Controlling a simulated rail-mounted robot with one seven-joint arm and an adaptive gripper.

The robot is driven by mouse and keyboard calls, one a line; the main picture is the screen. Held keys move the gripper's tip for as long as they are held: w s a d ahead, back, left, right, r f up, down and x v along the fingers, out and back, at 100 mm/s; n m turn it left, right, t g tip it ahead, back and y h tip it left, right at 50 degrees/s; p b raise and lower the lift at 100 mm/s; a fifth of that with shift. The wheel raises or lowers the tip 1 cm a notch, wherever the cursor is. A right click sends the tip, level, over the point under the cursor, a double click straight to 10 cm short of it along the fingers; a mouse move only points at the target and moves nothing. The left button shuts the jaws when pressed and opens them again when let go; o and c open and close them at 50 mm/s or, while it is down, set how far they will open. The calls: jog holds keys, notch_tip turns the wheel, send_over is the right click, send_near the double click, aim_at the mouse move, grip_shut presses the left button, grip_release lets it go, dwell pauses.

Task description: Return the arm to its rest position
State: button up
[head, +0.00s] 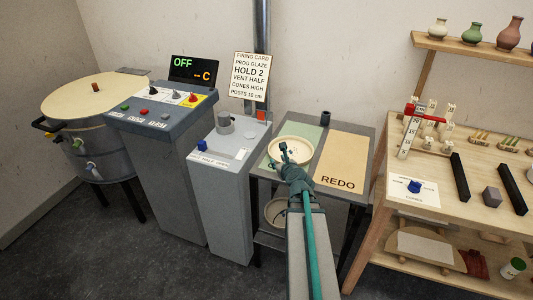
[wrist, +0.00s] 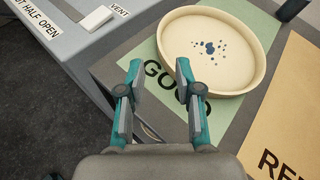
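My arm reaches from the bottom of the head view toward the table (head: 362,131). My gripper (head: 284,150) is over the front part of a cream bowl (head: 304,147) in that view. In the wrist view my gripper (wrist: 158,70) is open, with nothing between its two fingers. There the bowl (wrist: 240,75), with dark blue specks inside, lies just beyond the fingertips. It sits on the green GOOD panel (wrist: 140,55). I cannot tell the height of the fingers above the panel.
The REDO panel (head: 343,160) is bare. A small dark cup (head: 326,117) stands behind the bowl. Control cabinets (head: 160,160) and a round kiln (head: 95,100) stand left. A wooden bench (head: 450,215) with cones and dark bars stands right. A bowl (head: 274,212) sits below the table.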

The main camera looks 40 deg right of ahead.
jog(key=w+a+f+n+g+y, duration=0.1)
jog(key=a+f+n+g+y, duration=0.15)
jog(key=a+f+n, duration=0.45)
jog(key=w+a+f+n+g+y, duration=0.1)
jog(key=a+f+n+y, duration=0.2)
jog(key=a+n, duration=0.7)
jog(key=s+a+f+n+g, duration=0.3)
jog(key=s+a+f+n, duration=0.1)
jog(key=a+n, duration=0.35)
jog(key=s+a+f+n+g, duration=0.45)
jog(key=a+n, duration=0.25)
jog(key=a, duration=0.2)
jog(key=s+a+f+n+g, duration=0.1)
jog(key=s+f+n+g, duration=0.1)
jog(key=s+f, duration=0.5)
jog(key=s+a+f+n+g, duration=0.1)
jog(key=s+f, duration=0.6)
jog(key=s, duration=0.8)
jog(key=s+a+f+n+g, duration=0.1)
jog(key=s+f+n+g, duration=0.2)
jog(key=s, duration=0.8)
notch_tip(320, 180, down, 4)
jog(key=g+h, duration=0.1)
jog(key=g, duration=0.1)
jog(key=shift+s+a+g, duration=0.25)
jog(key=shift+g, duration=0.05)
